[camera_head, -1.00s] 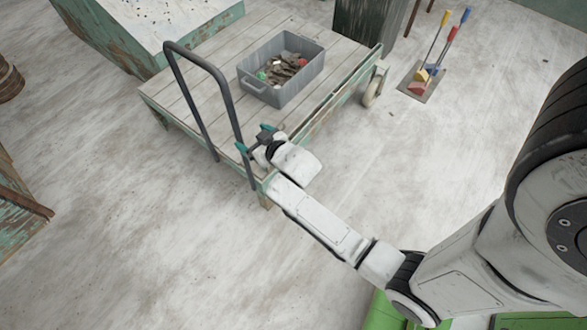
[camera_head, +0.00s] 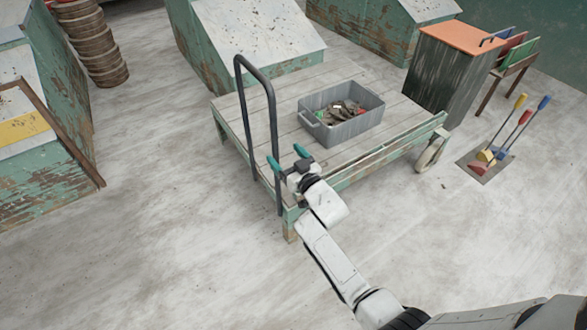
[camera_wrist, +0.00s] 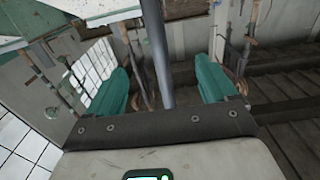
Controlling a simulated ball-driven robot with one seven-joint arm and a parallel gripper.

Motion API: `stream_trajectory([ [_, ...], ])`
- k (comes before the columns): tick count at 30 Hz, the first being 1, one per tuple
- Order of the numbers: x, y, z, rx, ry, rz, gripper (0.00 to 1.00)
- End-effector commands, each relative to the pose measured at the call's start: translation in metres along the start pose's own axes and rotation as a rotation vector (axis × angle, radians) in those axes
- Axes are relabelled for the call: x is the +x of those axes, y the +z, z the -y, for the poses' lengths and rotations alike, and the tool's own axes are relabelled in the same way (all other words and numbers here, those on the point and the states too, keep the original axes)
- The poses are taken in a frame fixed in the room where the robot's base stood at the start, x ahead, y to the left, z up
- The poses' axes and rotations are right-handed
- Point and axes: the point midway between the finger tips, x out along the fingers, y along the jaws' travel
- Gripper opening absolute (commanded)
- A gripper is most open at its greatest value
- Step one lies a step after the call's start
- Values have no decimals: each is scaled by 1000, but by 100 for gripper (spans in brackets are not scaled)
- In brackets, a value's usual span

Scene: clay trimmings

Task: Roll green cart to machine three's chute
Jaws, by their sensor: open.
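The green cart (camera_head: 348,175) has a worn plank deck, a chipped green frame and a caster at its right. Its dark grey hoop handle (camera_head: 243,92) stands upright at the left end. My gripper (camera_head: 287,157) is open at the handle's near post, its teal fingers at about deck height. In the wrist view, the grey post (camera_wrist: 157,45) runs between the two spread fingers, with gaps at both sides. A grey bin (camera_head: 348,130) of mixed scraps sits on the deck. Green machines with sloped tops stand behind (camera_head: 250,35) and at left (camera_head: 35,150); no number or chute is readable.
An orange-topped cabinet (camera_head: 445,75) and a rack of coloured panels (camera_head: 512,55) stand at the back right. Long-handled tools (camera_head: 495,150) stand on a floor plate at right. Stacked brown rings (camera_head: 95,45) are at upper left. Floor left of the cart is clear.

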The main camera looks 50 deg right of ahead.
Motion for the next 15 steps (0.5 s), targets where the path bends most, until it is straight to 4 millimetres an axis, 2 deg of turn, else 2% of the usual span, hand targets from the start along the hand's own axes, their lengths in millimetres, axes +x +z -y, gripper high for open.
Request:
stream_trajectory([
  [9, 43, 2, 0, 0, 0, -1, 85],
  [15, 60, 2, 0, 1, 0, 0, 85],
])
